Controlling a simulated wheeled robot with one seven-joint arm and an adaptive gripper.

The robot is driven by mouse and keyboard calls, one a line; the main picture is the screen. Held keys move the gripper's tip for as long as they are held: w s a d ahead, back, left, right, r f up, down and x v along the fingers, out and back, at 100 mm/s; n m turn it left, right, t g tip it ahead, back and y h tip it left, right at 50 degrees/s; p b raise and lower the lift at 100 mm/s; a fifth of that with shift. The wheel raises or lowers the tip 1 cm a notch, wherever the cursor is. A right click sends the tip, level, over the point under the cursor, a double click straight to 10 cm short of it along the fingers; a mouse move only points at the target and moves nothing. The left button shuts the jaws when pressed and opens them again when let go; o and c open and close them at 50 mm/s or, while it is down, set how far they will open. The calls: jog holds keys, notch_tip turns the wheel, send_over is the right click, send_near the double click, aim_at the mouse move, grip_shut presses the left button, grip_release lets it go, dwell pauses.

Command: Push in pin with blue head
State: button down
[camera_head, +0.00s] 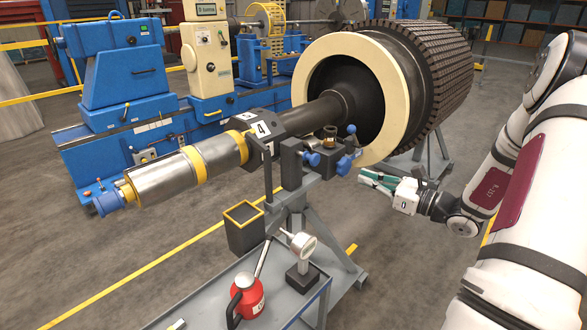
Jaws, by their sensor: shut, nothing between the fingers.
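Several blue knobs or heads show on the dark clamp of the rotor stand (294,175). One blue head (312,158) is at the left on the front of the clamp, another blue head (344,166) is at the lower right, and a smaller blue head (351,129) sits higher at the back right. I cannot tell for certain which one belongs to the pin, and any shaft is hidden.
The rotor shaft (217,152) lies across the stand, with a cream ring (377,62) behind my gripper.

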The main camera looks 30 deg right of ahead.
send_near(318, 159)
jog(key=shift+m+h, duration=0.3)
jog(key=shift+m, duration=0.1)
jog(key=x, duration=0.7)
jog(key=shift+a, duration=0.2)
jog(key=b+x, duration=0.1)
jog(key=x, duration=0.3)
jog(key=shift+r, duration=0.1)
